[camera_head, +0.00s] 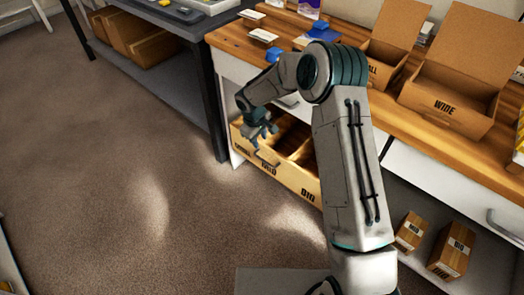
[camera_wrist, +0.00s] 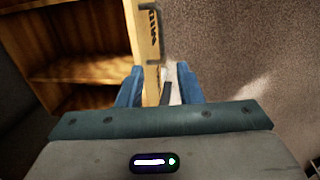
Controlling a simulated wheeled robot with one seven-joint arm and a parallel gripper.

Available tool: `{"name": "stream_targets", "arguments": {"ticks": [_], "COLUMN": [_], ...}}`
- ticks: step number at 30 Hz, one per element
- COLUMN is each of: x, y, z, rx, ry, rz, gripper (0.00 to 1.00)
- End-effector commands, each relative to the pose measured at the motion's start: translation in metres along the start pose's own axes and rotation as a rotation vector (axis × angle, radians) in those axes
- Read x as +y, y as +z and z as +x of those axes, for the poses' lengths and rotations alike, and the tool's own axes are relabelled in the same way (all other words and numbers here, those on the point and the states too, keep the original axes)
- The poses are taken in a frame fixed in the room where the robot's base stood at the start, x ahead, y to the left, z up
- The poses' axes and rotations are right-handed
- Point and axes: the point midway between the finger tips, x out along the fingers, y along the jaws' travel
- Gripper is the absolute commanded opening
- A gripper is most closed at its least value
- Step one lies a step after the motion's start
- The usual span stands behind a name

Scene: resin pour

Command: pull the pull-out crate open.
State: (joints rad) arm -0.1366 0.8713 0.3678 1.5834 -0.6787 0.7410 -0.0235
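The pull-out crate (camera_head: 293,177) is a light wooden box with compartments, low under the bench at the bench's left end. Its front wall carries dark printed labels, and part of its inside shows. A handle (camera_head: 267,161) is on its front. My gripper (camera_head: 262,143) is at the front wall near this handle. In the wrist view, the blue fingers (camera_wrist: 158,88) are apart, with the crate's front wall (camera_wrist: 148,38) and a narrow dark and pale part, perhaps the handle, showing between them. I cannot tell whether either finger touches it. My arm hides the crate's right end.
The wooden bench top (camera_head: 235,38) carries open cardboard boxes, one marked WIDE (camera_head: 447,105). Small boxes (camera_head: 452,250) stand on the low shelf at right. A dark table (camera_head: 180,28) stands at back left. The carpet (camera_head: 120,180) before the crate is clear.

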Motion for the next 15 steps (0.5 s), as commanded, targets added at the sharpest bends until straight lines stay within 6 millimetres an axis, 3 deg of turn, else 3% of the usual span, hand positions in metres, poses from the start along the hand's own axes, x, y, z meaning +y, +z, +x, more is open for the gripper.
{"name": "stream_targets", "arguments": {"ticks": [5,15], "x": [-0.006,-0.011], "y": [-0.004,-0.007], "z": [0.017,0.088], "rx": [0.002,0.002], "ry": [-0.001,-0.004], "rz": [-0.014,-0.021], "gripper": [0.33,0.33]}}
